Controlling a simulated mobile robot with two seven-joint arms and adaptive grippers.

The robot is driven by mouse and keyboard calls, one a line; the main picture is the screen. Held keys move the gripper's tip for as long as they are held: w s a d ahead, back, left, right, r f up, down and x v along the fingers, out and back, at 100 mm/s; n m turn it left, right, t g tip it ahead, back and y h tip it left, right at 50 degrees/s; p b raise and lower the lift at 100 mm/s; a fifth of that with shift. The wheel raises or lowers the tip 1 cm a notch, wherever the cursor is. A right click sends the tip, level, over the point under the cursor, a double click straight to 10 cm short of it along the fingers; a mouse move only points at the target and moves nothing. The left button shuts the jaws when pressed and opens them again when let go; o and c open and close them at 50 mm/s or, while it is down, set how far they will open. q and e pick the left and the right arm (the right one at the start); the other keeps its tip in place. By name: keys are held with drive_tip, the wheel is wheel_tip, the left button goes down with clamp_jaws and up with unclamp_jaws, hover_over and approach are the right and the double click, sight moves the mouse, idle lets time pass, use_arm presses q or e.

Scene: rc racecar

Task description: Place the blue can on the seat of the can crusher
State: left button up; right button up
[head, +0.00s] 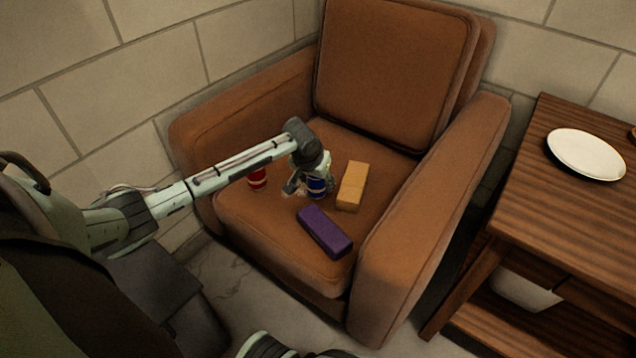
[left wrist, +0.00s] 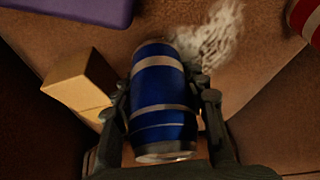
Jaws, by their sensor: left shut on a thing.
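The blue can (head: 317,187) with silver bands is on or just above the seat of the brown armchair. My left gripper (head: 306,186) reaches down to it from above. In the left wrist view, the fingers of my left gripper (left wrist: 166,95) are shut on both sides of the blue can (left wrist: 163,85). I cannot tell whether the can touches the cushion. I cannot make out a can crusher in either view. My right gripper does not show.
The armchair (head: 385,285) also holds a red can (head: 257,178), a yellow-orange block (head: 352,186), a purple block (head: 325,232) and a whitish patch (left wrist: 215,38). A wooden table (head: 570,225) with a white plate (head: 586,155) stands at right. Stone walls are behind.

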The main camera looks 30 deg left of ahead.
use_arm(q)
drive_tip(key=shift+f, duration=0.25)
drive_tip(key=o, duration=0.8)
